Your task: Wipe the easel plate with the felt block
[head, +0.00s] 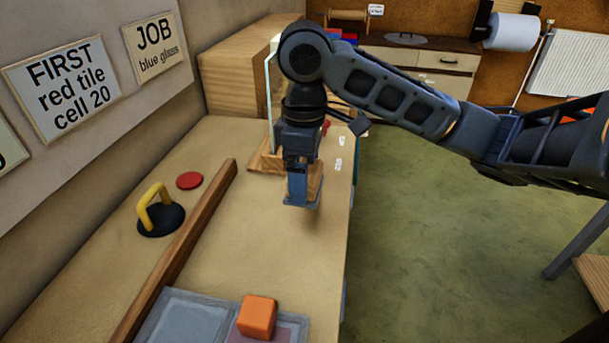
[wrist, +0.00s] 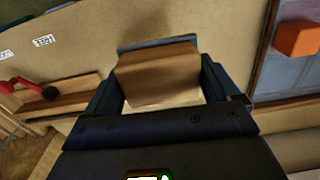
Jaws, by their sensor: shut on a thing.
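The felt block is a wooden block (wrist: 158,75) with a blue-grey pad at its edge. My gripper (head: 302,178) is shut on it, and its fingers flank the block in the wrist view. In the head view the block's blue pad (head: 300,203) is low over the bench; I cannot tell whether it touches. The easel plate (head: 274,92) is a clear upright pane, seen nearly edge-on behind my gripper and partly hidden by my arm. Its wooden foot (head: 262,157) stands on the bench, apart from the block. A wooden foot with a red knob (wrist: 20,86) shows in the wrist view.
A long wooden bar (head: 180,251) runs along the bench (head: 260,240). Left of it are a yellow-handled suction cup (head: 156,213) and a red disc (head: 189,180). An orange cube (head: 257,316) sits on the leaded panel (head: 184,322) in front. Bench between panel and block is clear.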

